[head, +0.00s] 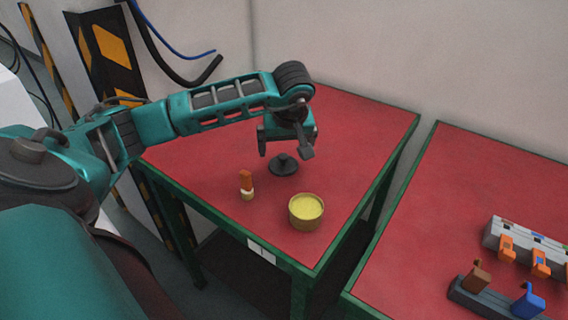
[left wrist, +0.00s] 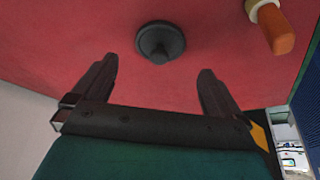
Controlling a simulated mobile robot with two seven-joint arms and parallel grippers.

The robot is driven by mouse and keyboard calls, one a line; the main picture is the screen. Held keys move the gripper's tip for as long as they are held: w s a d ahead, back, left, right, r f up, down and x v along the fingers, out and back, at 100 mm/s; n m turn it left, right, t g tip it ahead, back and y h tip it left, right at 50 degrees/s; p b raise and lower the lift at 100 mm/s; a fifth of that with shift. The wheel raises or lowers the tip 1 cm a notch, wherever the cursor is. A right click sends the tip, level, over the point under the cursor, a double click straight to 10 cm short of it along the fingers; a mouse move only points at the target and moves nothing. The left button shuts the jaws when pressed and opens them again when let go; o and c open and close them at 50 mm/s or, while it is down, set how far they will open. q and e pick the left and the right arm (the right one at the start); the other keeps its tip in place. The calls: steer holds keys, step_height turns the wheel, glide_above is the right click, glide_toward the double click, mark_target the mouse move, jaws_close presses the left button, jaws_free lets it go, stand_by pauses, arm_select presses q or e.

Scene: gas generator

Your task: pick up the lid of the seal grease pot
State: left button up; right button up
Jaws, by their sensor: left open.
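The lid (head: 284,165) is a dark grey disc with a small knob, lying on the red table top. The grease pot (head: 306,211) stands uncovered nearer the table's front, a round tan tub with yellow grease inside. My left gripper (head: 286,150) hangs above the lid, open and empty, pointing down. In the left wrist view the lid (left wrist: 160,42) shows beyond the fingertips, roughly centred between the two fingers (left wrist: 157,75) and apart from them. My right gripper is not in view.
A small brush-like item with an orange-brown handle (head: 246,181) stands left of the pot; it also shows in the left wrist view (left wrist: 276,30). A second red table (head: 445,210) at right holds racks with orange and blue pieces. The red table's (head: 365,130) right side is clear.

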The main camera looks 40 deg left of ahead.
mark_target(283, 155)
arm_select(q)
steer(key=shift+w+a+f, duration=0.2)
steer(key=shift+f, duration=0.45)
steer(key=x, duration=0.5)
steer(key=shift+w+a+b, duration=0.2)
steer(key=shift+a+b, duration=0.05)
steer(key=shift+b, duration=0.05)
steer(key=shift+r, duration=0.1)
steer(key=c, duration=0.9)
steer(key=shift+o, duration=0.2)
